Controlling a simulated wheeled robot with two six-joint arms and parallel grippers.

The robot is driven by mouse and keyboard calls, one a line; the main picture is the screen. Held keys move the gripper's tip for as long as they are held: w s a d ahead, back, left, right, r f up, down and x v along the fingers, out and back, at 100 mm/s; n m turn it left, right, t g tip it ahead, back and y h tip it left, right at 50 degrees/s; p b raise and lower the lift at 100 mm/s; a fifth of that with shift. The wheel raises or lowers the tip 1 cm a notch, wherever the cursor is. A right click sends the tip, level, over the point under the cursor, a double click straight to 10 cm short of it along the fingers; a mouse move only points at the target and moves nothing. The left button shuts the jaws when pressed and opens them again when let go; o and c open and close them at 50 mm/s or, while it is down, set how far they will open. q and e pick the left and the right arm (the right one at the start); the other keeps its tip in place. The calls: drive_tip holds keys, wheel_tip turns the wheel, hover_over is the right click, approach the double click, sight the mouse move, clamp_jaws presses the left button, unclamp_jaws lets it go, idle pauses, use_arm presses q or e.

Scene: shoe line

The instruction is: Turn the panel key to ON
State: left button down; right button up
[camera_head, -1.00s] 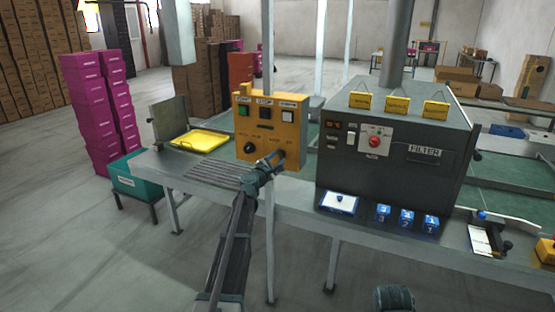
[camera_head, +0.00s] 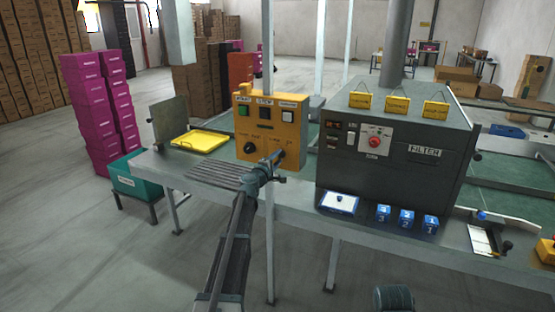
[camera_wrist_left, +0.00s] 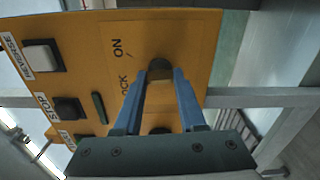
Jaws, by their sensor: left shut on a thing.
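The key's exact angle is hard to tell between the fingers. My right gripper does not show.
The panel also carries a green button (camera_head: 243,109), a black button, a white button (camera_head: 288,116) and a black knob (camera_head: 249,148). A grey machine (camera_head: 390,150) stands close to its right. A yellow tray (camera_head: 200,141) lies to its left.

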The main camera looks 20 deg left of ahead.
use_arm(q)
drive_tip(key=shift+m, duration=3.9)
drive_tip(key=shift+c, duration=2.4)
unclamp_jaws()
drive_tip(key=s, duration=1.4)
drive_tip(key=shift+w, duration=0.1)
